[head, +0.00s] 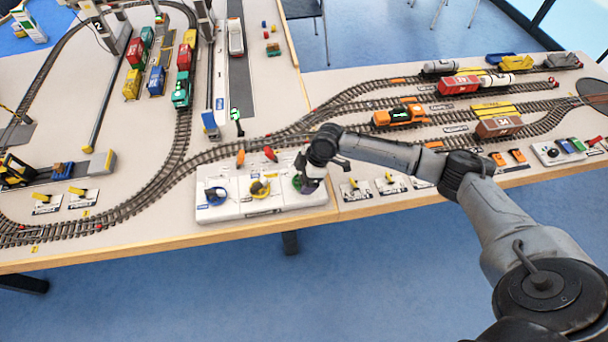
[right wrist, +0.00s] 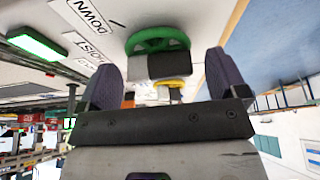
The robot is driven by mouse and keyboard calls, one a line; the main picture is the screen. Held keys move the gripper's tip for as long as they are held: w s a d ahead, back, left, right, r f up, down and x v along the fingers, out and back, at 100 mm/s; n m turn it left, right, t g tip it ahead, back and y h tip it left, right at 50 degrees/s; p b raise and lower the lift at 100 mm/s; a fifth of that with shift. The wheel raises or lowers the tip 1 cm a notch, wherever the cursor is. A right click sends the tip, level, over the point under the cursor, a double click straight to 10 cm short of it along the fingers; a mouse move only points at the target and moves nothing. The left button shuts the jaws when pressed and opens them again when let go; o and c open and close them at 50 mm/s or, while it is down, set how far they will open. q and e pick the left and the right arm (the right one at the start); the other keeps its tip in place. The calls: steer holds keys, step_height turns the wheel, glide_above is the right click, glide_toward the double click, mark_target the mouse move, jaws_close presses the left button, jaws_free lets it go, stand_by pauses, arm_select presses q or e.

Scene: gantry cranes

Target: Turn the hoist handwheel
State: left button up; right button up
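A green handwheel (right wrist: 158,40) stands on a white control panel (head: 270,210) at the table's front edge. A label reading HOIST (right wrist: 88,50) is beside it in the right wrist view. In the head view the green wheel (head: 297,184) is mostly hidden behind my right gripper (head: 309,181). In the right wrist view my right gripper (right wrist: 164,70) has its two fingers wide apart, with the green wheel ahead, between their tips. A dark block (right wrist: 168,66) covers the wheel's lower part. I cannot tell whether the fingers touch the wheel. My left gripper is not in view.
A yellow handwheel (head: 260,188) and a blue handwheel (head: 215,195) stand left on the same panel. Model tracks with an orange locomotive (head: 400,115) run past. Floor is clear in front of the table.

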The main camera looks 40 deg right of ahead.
steer(key=c, duration=0.9)
steer(key=shift+r+n+p, duration=0.1)
steer(key=shift+n+p, duration=0.25)
steer(key=shift+n, duration=0.35)
steer(key=shift+w+n+g+y, duration=0.1)
steer(key=shift+n+g+y, duration=0.3)
steer(key=shift+n+g, duration=0.55)
steer(key=n+g, duration=0.1)
steer(key=n, duration=0.4)
steer(key=shift+w, duration=0.1)
steer(key=shift+n+g, duration=0.35)
steer(key=shift+n, duration=0.5)
